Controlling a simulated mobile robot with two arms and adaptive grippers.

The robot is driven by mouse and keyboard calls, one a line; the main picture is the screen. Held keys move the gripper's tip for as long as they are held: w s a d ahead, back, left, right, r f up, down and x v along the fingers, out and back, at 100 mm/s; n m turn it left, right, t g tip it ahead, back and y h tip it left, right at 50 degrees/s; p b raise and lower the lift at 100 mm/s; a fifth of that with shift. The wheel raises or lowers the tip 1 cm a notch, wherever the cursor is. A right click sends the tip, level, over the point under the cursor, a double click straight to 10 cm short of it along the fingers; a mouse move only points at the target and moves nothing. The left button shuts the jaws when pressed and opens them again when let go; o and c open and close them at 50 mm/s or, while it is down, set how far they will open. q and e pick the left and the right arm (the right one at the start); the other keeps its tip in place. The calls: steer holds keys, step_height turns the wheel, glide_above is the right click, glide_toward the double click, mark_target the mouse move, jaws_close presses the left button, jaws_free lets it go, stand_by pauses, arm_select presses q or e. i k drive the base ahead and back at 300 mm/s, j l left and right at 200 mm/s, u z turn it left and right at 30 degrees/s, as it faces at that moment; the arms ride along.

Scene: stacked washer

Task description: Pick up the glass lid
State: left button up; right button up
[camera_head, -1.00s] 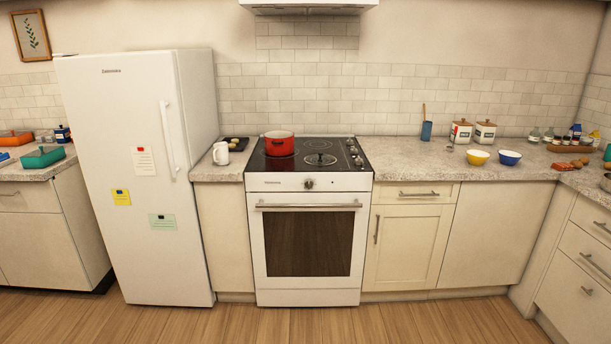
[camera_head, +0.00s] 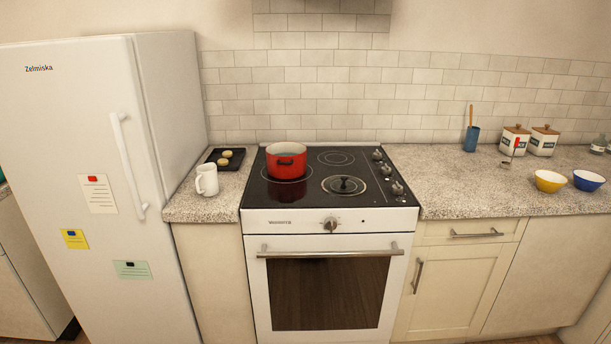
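The glass lid (camera_head: 344,186) lies flat on the front right part of the black cooktop (camera_head: 314,196). It is round and clear, with a dark knob on top. A red pot (camera_head: 286,161) stands to its left and a little behind it on the cooktop, apart from the lid. The pot has no lid on it. Neither of my grippers shows in the head view.
A white mug (camera_head: 207,180) and a dark tray (camera_head: 225,159) with round items stand on the counter left of the stove. Control knobs (camera_head: 388,172) line the cooktop's right edge. The counter (camera_head: 455,190) just right of the stove is clear. Yellow (camera_head: 550,181) and blue (camera_head: 588,181) bowls stand farther right.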

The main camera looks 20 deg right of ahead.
mark_target(336, 185)
steer(key=i+j+z, duration=0.1)
steer(key=i, duration=0.4)
steer(key=i+j+z, duration=0.1)
steer(key=i+j, duration=0.3)
steer(key=i, duration=0.05)
